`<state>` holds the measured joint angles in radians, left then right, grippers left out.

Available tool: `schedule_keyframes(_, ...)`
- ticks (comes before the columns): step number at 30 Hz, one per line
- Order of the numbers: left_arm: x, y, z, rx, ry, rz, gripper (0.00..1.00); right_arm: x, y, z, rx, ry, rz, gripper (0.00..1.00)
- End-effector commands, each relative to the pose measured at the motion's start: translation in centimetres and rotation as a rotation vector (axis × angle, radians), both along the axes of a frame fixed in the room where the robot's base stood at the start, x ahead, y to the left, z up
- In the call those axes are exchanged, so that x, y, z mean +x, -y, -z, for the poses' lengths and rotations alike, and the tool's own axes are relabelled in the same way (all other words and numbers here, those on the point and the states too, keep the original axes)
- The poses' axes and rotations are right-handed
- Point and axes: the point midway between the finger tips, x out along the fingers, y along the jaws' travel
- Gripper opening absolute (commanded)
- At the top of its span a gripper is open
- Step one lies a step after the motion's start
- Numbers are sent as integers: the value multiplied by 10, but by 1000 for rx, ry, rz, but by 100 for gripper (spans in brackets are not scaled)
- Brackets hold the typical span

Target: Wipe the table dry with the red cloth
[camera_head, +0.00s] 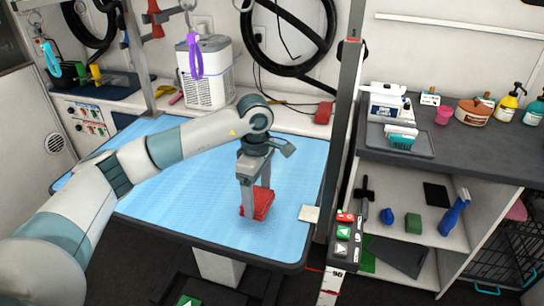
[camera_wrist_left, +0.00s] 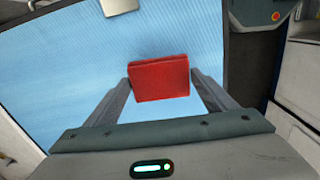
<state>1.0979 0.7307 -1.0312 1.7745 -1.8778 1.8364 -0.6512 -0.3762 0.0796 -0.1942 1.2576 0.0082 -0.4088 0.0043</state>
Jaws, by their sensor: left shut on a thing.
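The red cloth (camera_head: 259,205) is a small folded block near the right part of the blue table (camera_head: 190,210). My left gripper (camera_head: 251,208) points down and is shut on the cloth, with a finger at each side. In the left wrist view the cloth (camera_wrist_left: 160,78) sits between the two fingertips (camera_wrist_left: 160,85) over the ribbed blue tabletop (camera_wrist_left: 75,80). The cloth appears at the table surface, but I cannot tell whether it touches. No water is clearly visible on the table. My right gripper is not in view.
A white square (camera_head: 309,214) lies at the table's right edge. A dark post (camera_head: 345,130) stands beyond that edge, beside a shelf unit (camera_head: 450,150) with bottles and boxes. A white machine (camera_head: 207,75) stands behind the table.

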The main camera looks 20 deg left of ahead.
Motion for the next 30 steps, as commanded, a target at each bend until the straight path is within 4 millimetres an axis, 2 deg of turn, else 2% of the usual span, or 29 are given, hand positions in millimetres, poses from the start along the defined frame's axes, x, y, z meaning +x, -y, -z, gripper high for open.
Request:
schedule_keyframes(3,1,-2,-14,-1,3,-2,56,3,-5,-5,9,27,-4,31)
schedule_keyframes(15,1,-6,-48,0,2,-8,56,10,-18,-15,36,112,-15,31)
schedule_keyframes(30,1,-7,-51,0,1,-10,56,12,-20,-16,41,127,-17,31)
